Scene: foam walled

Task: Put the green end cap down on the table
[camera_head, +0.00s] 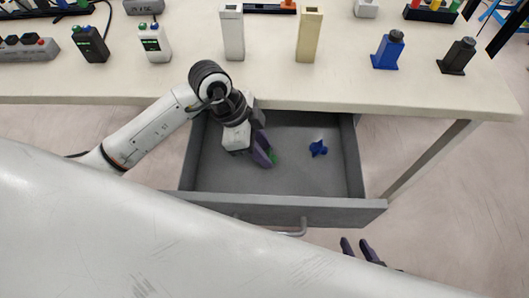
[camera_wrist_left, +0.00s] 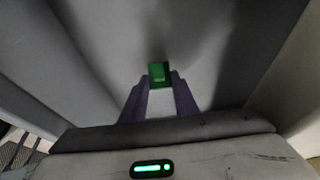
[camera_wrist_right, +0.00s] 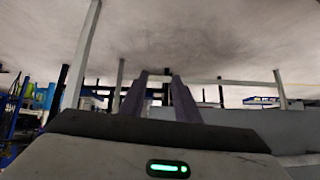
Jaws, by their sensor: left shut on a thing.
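The green end cap (camera_wrist_left: 159,73) sits between the fingertips of my left gripper (camera_wrist_left: 158,90) in the left wrist view. In the head view the left gripper (camera_head: 264,152) reaches down into the open drawer, with a bit of green at its tips. It is shut on the end cap. Whether the cap touches the drawer floor I cannot tell. The table (camera_head: 290,88) stands above and behind the drawer. My right gripper (camera_head: 362,250) is outside the drawer at the lower right; in the right wrist view its fingers (camera_wrist_right: 159,88) are apart with nothing between them.
The grey drawer (camera_head: 340,203) is pulled out and also holds a blue part (camera_head: 318,148). On the table stand a white post (camera_head: 232,35), a beige post (camera_head: 309,35), a blue bottle-like object (camera_head: 387,52) and a dark one (camera_head: 458,56). The table's front strip is clear.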

